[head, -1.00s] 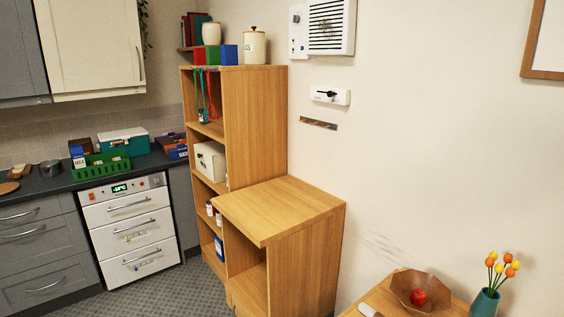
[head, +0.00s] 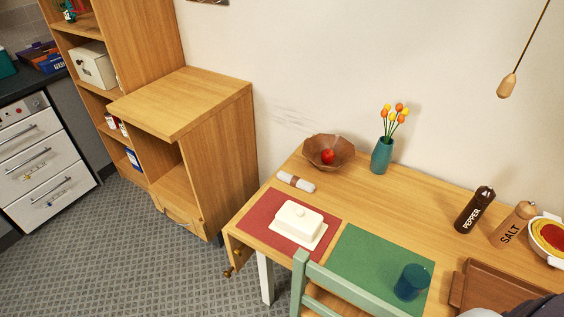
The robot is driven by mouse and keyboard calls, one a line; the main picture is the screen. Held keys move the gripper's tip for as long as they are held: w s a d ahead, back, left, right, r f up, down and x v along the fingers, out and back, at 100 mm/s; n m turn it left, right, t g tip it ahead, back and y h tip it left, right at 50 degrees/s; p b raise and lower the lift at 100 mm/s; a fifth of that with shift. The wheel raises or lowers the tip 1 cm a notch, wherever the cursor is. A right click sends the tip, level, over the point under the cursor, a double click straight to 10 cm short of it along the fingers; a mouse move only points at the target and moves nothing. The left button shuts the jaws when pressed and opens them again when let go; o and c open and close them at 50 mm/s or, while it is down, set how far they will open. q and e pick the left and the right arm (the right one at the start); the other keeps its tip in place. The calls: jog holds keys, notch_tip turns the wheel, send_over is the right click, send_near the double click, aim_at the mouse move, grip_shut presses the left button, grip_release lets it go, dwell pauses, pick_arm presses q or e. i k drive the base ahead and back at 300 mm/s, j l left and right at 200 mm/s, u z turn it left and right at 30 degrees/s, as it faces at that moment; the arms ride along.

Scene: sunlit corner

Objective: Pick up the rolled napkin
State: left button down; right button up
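The rolled napkin (head: 296,182) is white with a brown band around its middle. It lies on the wooden table (head: 345,193) in the head view, just behind the red placemat (head: 264,222) and in front of the brown bowl. Its full length shows and nothing covers it. Neither of my grippers shows in the view.
Near the napkin are a white butter dish (head: 299,224) on the red mat and a brown bowl (head: 342,152) holding a red apple. A teal vase (head: 381,156), pepper mill (head: 474,210), salt mill (head: 513,224) and blue glass (head: 411,283) stand rightward. A green chair (head: 340,284) blocks the front edge.

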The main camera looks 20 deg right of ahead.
aim_at(296, 182)
jog(key=z, duration=0.4)
jog(key=i+j+z, duration=0.1)
jog(key=z, duration=0.3)
jog(key=j+z, duration=0.15)
jog(key=z, duration=0.3)
jog(key=i+j+z, duration=0.1)
jog(key=z, duration=0.3)
jog(key=j+z, duration=0.4)
jog(key=j, duration=0.55)
jog(key=j+z, duration=0.45)
jog(key=j, duration=0.45)
jog(key=k, duration=0.05)
